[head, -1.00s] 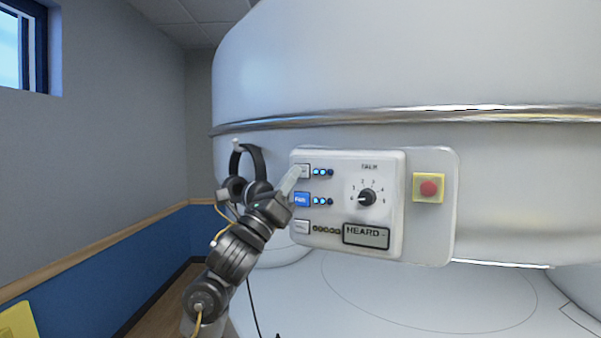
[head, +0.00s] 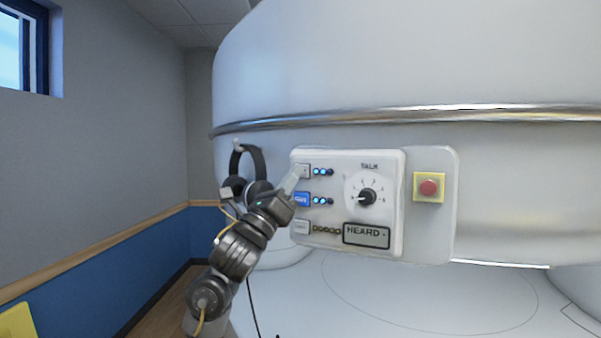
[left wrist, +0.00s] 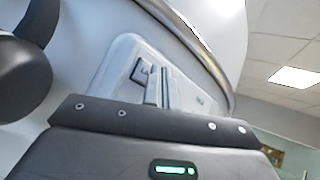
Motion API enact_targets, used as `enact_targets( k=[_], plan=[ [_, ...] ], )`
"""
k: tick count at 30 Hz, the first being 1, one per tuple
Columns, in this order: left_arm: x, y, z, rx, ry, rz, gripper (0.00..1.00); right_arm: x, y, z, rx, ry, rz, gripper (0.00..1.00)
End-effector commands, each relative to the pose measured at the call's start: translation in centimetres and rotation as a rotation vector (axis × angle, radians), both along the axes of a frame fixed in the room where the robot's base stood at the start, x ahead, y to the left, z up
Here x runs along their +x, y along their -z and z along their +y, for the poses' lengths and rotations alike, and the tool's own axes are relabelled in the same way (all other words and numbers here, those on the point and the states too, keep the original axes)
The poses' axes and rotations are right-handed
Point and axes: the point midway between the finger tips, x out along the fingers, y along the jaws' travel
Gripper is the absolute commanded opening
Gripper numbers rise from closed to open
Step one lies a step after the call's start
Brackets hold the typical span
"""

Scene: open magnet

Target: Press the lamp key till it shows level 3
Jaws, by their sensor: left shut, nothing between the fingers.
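The white panel (head: 345,220) is on the scanner's front. Its top-left white key (head: 304,171), which I take for the lamp key, is partly covered by my left fingers. Beside it is a row of three small lights (head: 322,172); two look lit blue and the right one looks dark. My left gripper (head: 292,180) is shut and empty, its tips just at the key's left edge. I cannot tell whether they touch it. In the left wrist view the fingers (left wrist: 151,90) point at the panel near a key (left wrist: 141,71). My right gripper is out of view.
Below are a blue key (head: 301,200) with its own lights and another white key (head: 301,227). The TALK knob (head: 367,197) and a red button (head: 428,187) lie to the right. Headphones (head: 257,165) hang close behind my left gripper.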

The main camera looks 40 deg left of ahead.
Motion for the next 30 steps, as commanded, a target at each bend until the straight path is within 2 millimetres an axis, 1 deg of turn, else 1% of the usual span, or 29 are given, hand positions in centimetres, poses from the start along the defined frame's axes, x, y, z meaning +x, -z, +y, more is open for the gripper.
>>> enact_targets(
  k=[30],
  plan=[
    [1.1, 0.0, 0.2, -0.001, -0.001, 0.0, 0.0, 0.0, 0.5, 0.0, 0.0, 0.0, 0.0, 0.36]
  ],
)
